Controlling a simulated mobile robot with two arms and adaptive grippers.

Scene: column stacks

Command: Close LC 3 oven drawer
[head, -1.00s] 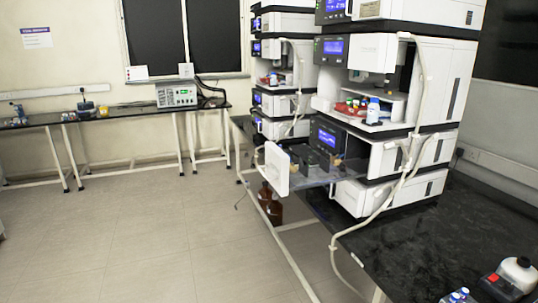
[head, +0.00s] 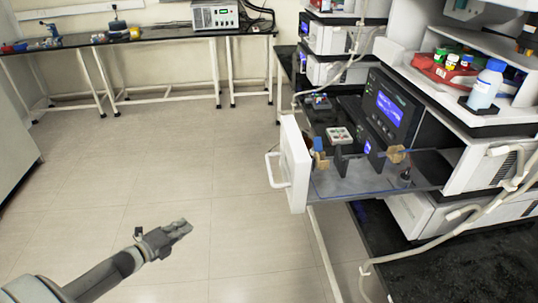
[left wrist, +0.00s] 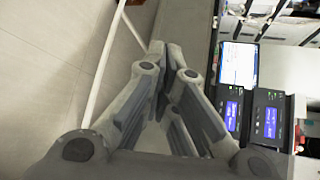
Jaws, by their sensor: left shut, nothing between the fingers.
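The open oven drawer (head: 345,186) sticks out to the left from the column stack in the head view. It has a white front panel (head: 294,165) with a white loop handle (head: 275,170) and a clear tray holding brown fittings. My left gripper (head: 184,226) is shut and empty, over the floor, to the left of and below the drawer front in the picture, apart from it. The shut fingers also fill the middle of the left wrist view (left wrist: 172,55); the drawer cannot be made out there. My right gripper is not in view.
Above the drawer, a red tray (head: 445,72) and a white bottle with a blue cap (head: 486,84) stand in the stack. A pale tube (head: 470,215) hangs in front of the lower units. A black bench (head: 440,262) lies below. The floor at left is clear.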

